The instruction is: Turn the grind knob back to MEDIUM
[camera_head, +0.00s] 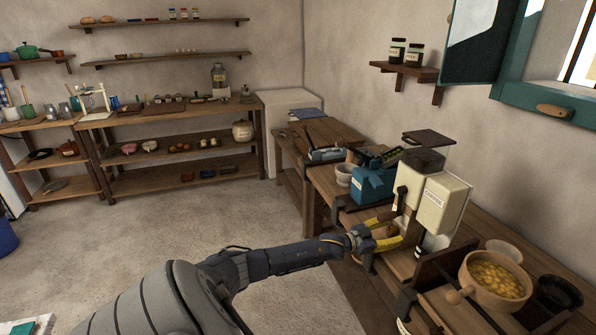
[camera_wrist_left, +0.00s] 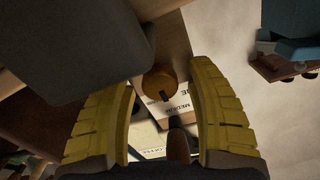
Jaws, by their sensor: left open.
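The cream coffee grinder (camera_head: 440,205) stands on the wooden counter at the right in the head view. In the left wrist view, a round amber-brown grind knob (camera_wrist_left: 160,82) carries a dark pointer mark on its lower side. A pale label plate (camera_wrist_left: 180,115) beside it shows the word MEDIUM, with other lettering partly cut off. The mark faces roughly toward that plate; its exact setting is hard to tell. My left gripper (camera_head: 398,228) is open at the grinder's near side. In the left wrist view its yellow fingers flank the knob with gaps. My right gripper is out of view.
A pot of yellow pieces (camera_head: 495,280) and a dark bowl (camera_head: 558,294) stand right of the grinder. A blue box (camera_head: 372,185) and a pale mortar-like cup (camera_head: 344,174) stand behind it to the left. The floor (camera_head: 200,235) left of the counter is clear.

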